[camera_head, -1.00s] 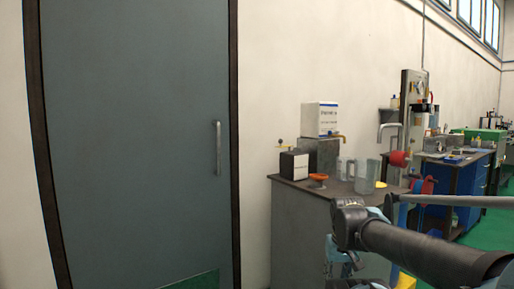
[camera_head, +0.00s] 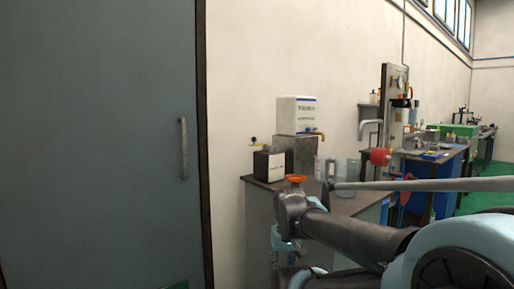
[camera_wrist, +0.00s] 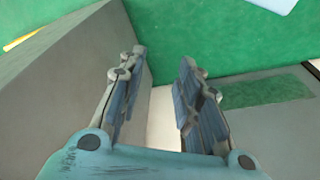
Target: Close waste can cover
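I cannot make out a waste can or its cover in either view. My gripper (camera_wrist: 162,64) shows in the wrist view with its two fingers apart. Nothing is held between them. It points toward a green floor (camera_wrist: 190,35), with a grey flat panel (camera_wrist: 60,80) close on its left. In the head view my arm reaches across the lower right and hides part of the workbench.
A grey door (camera_head: 100,130) fills the left of the head view. A workbench (camera_head: 258,225) carries a black box (camera_head: 270,166), a white container (camera_head: 296,115) and clear jugs (camera_head: 346,172). A blue cabinet (camera_head: 447,187) stands farther back on the right.

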